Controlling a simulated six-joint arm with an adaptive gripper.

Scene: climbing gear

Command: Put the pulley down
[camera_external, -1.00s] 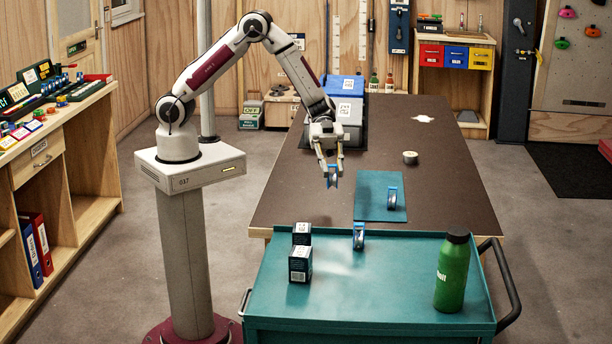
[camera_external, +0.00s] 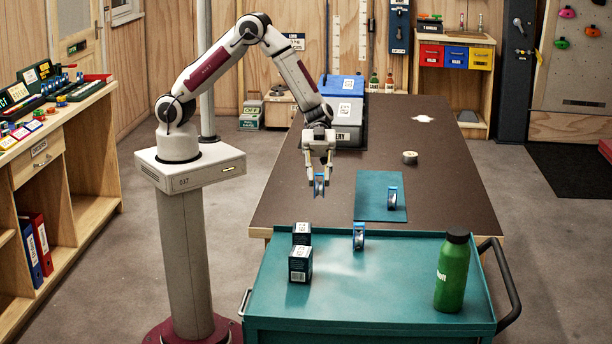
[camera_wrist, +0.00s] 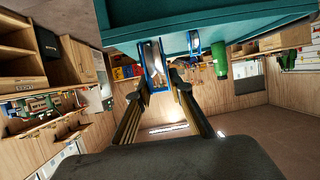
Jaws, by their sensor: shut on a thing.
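My gripper (camera_external: 319,181) is shut on a blue pulley (camera_external: 319,187) with a pale metal wheel. It holds the pulley above the brown table, left of the teal mat (camera_external: 369,207). In the wrist view the held pulley (camera_wrist: 154,68) sits between my two fingertips (camera_wrist: 160,88). A second blue pulley (camera_external: 392,197) stands on the teal mat. A third blue pulley (camera_external: 358,236) stands at the back edge of the teal cart (camera_external: 400,300). Whether the held pulley touches the table is hard to tell, but it looks raised.
Two dark boxes (camera_external: 300,265) and a green bottle (camera_external: 452,272) stand on the cart. A tape-like roll (camera_external: 410,157) and a white patch (camera_external: 423,119) lie on the brown table (camera_external: 450,180). Grey and blue bins (camera_external: 346,118) stand at its back left. The table's middle is mostly clear.

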